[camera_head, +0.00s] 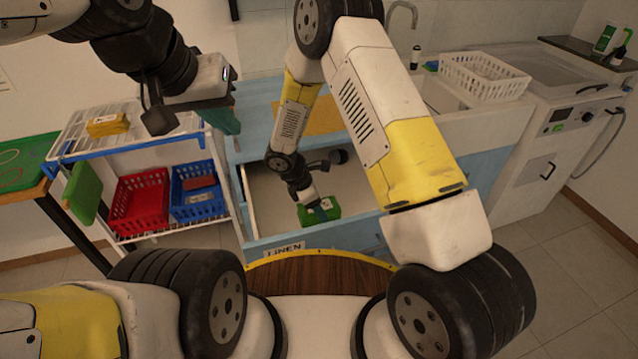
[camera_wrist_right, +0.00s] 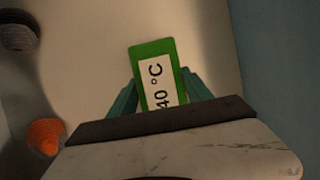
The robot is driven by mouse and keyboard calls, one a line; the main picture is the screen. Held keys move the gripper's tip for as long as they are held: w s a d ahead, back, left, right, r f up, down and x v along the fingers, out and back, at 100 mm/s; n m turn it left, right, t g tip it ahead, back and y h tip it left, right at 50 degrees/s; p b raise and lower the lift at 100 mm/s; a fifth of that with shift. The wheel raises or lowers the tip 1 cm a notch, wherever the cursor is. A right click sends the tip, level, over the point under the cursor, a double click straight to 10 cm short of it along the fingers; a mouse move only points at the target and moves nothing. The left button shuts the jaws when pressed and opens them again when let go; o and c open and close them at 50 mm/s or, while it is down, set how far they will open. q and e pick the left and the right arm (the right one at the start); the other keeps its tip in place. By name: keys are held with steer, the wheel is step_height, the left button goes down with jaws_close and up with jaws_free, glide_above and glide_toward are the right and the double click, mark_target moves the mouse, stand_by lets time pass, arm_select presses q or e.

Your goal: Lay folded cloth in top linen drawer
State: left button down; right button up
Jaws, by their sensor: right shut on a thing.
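My right gripper (camera_head: 316,207) reaches down inside the open linen drawer (camera_head: 262,205) and is shut on the cloth, with one teal finger on each side in the wrist view (camera_wrist_right: 160,96). Whether the cloth touches the drawer floor cannot be told. The drawer front carries a "LINEN" label (camera_head: 284,250). My left gripper (camera_head: 224,121) is raised at upper left, away from the drawer; its finger gap is not clear.
A white rack (camera_head: 135,140) at left holds a red basket (camera_head: 140,203), a blue basket (camera_head: 198,196) and a yellow folded item (camera_head: 108,125). A white basket (camera_head: 484,78) stands on the counter at right.

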steer(key=o, duration=1.5)
steer(key=shift+f, duration=0.1)
steer(key=shift+c, duration=0.2)
steer(key=v, duration=1.2)
steer(key=d+r+m+y, duration=0.1)
steer(key=d+r+m, duration=0.45)
steer(key=r, duration=0.55)
steer(key=s+d+r+m+t+y, duration=0.2)
steer(key=s+d+r+m, duration=0.4)
steer(key=s+r, duration=0.3)
steer(key=s+d+r+m+t+y, duration=0.2)
steer(key=s+d+r+m+y, duration=0.1)
steer(key=s+d+r+m, duration=0.4)
step_height(320, 180, up, 3)
steer(key=shift+s+r+m+t+y, duration=0.2)
steer(key=shift+s+m+t+y, duration=0.15)
steer(key=shift+s+m, duration=0.85)
